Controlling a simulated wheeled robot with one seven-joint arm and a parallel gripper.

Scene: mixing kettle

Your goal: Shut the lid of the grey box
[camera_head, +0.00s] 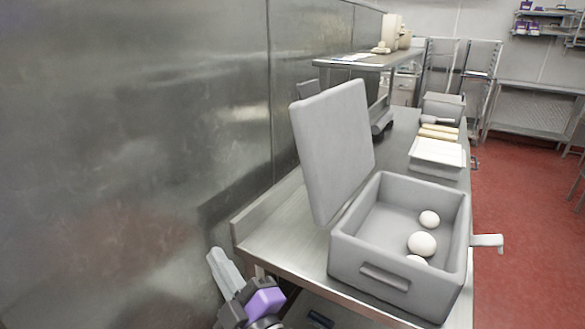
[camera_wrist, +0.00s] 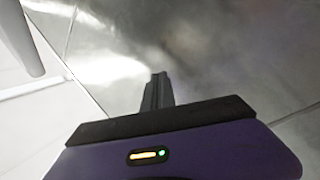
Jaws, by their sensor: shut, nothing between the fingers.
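The grey box (camera_head: 400,285) stands on the near end of the steel table, with several white egg-like balls inside. Its lid (camera_head: 335,145) is raised, standing nearly upright and tilted back along the left side of the box. My gripper (camera_head: 217,254) is at the lower left, off the table's near-left edge, left of the box and lid and apart from both. Its fingers are together and empty, which the wrist view also shows (camera_wrist: 158,78). A pale grey rounded piece at the top left of the wrist view may be the lid; I cannot tell.
A steel wall (camera_head: 130,130) runs close along the left. The steel table (camera_head: 283,235) has a raised back edge. Behind the box are a tray with white contents (camera_head: 437,152) and another grey box (camera_head: 443,107). A handle (camera_head: 487,241) juts out right of the near box.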

